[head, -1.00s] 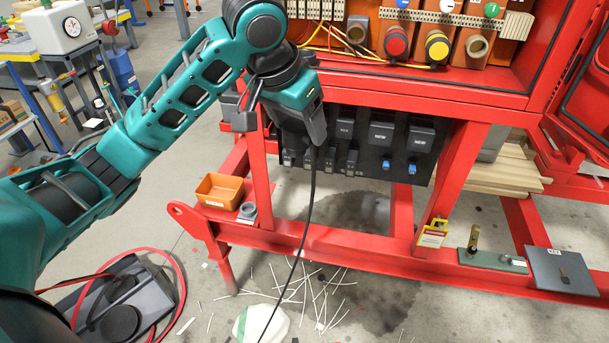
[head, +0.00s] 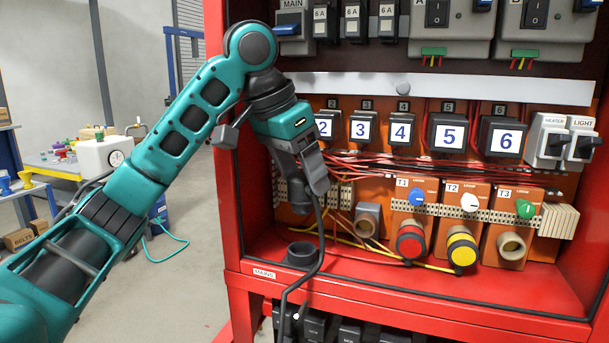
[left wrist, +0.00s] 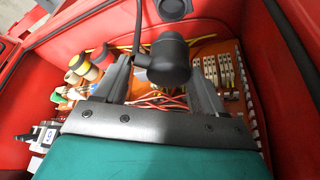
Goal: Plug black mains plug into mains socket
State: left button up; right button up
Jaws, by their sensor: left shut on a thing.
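My left gripper (head: 308,194) points down inside the open red cabinet, at its lower left. In the left wrist view, the black mains plug (left wrist: 168,62) is a dark round body between the two fingers, and the gripper is shut on it. Its black cable (head: 319,235) hangs down past the cabinet's front edge. The mains socket (head: 300,254) is a dark round cup on the red cabinet floor, behind the MAINS label (head: 264,273). It lies below the gripper, apart from it. A dark round piece at the wrist view's top edge looks like this socket (left wrist: 172,7). My right gripper is not in view.
The red cabinet floor edge (head: 420,298) runs in front. A grey square fitting (head: 367,218) and red (head: 410,240) and yellow (head: 462,248) round connectors stand to the right. Loose wires cross the back panel. The cabinet's left wall (head: 238,190) is close to my arm.

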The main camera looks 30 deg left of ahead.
aim_at(296, 191)
pick_arm(q)
jog(key=shift+s+f, duration=0.1)
jog(key=shift+f, duration=2.5)
jog(key=shift+f+b, duration=0.45)
jog(key=shift+f, duration=1.35)
jog(key=o, duration=1.3)
jog(key=shift+c, duration=0.2)
jog(key=v, duration=0.7)
jog(key=shift+r+p, duration=0.25)
jog(key=shift+p, duration=0.2)
jog(key=shift+s+a, duration=0.1)
jog(key=shift+s, duration=0.05)
jog(key=shift+s, duration=0.1)
